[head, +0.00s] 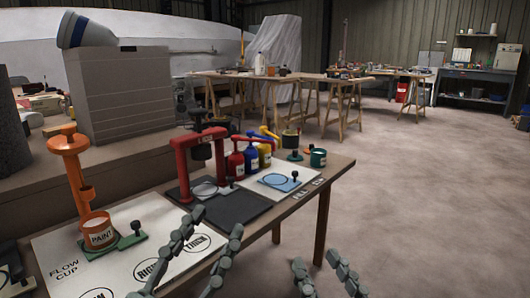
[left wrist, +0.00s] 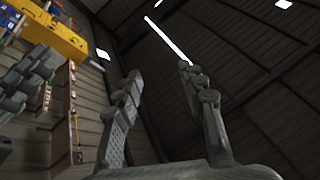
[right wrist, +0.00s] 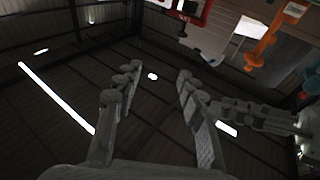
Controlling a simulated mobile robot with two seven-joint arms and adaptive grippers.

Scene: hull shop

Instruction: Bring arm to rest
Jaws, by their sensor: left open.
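My left gripper (head: 216,221) is in front of the table, at the lower middle of the head view. Its grey fingers are spread with nothing between them; the left wrist view shows the open gap (left wrist: 160,70) of the left gripper against the roof. My right gripper (head: 316,258) is further right, above the floor at the bottom edge. Its fingers also stand apart and empty in the right wrist view (right wrist: 158,70). Both point upward. Each wrist view shows grey finger segments of the other gripper at its side. The arm links are mostly hidden.
The table (head: 335,165) holds an orange flow-cup stand (head: 68,146) with a paint cup (head: 97,232), a red press (head: 182,160), several colored bottles and a dark green pot (head: 318,157). A grey block (head: 120,95) stands behind. The floor (head: 430,190) at right is clear.

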